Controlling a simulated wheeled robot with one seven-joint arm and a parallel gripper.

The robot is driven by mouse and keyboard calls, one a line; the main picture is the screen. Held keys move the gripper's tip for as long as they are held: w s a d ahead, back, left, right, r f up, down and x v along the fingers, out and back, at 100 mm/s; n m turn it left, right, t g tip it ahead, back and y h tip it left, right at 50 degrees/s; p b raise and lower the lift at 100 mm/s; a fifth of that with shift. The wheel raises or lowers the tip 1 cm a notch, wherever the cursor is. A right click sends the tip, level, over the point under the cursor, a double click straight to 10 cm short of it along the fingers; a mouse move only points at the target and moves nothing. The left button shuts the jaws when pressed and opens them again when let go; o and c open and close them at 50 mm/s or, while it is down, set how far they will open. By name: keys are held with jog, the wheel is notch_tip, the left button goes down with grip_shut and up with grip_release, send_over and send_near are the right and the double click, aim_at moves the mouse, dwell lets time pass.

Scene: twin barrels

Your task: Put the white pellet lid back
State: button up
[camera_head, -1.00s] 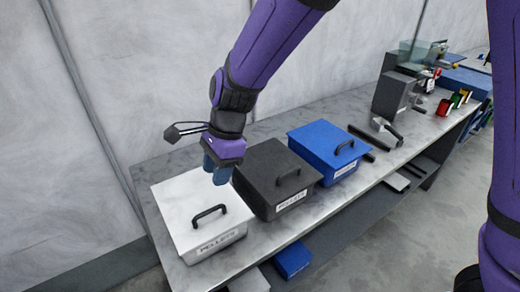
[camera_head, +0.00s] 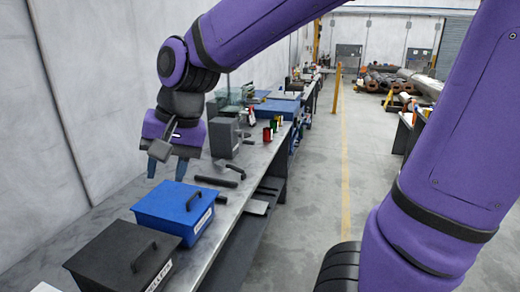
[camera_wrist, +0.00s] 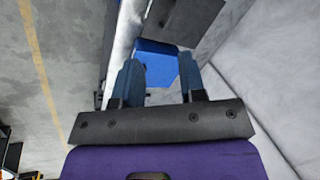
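The white pellet box and its lid are in neither view now. My gripper (camera_head: 167,170) is above the bench, behind the blue box in the head view. Its two blue fingers are spread apart with nothing between them. They also show apart in the wrist view (camera_wrist: 172,78). The blue lidded box (camera_head: 174,208) stands on the bench and appears beyond the fingers in the wrist view (camera_wrist: 156,68). The black lidded box (camera_head: 110,262) stands nearer, partly cut off by the bottom edge.
The grey bench (camera_head: 240,185) runs along the wall. Dark tools (camera_head: 216,181) lie beyond the blue box, with a grey machine (camera_head: 223,137) and several small coloured items farther back.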

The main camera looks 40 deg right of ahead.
jog(key=s+d+r+n+t+h, duration=0.3)
jog(key=s+d+n, duration=0.1)
jog(key=s+d, duration=0.7)
jog(key=shift+s+d+r+n, duration=0.15)
jog(key=shift+s+d+n, duration=0.15)
jog(key=shift+d, duration=0.75)
jog(key=shift+w, duration=0.1)
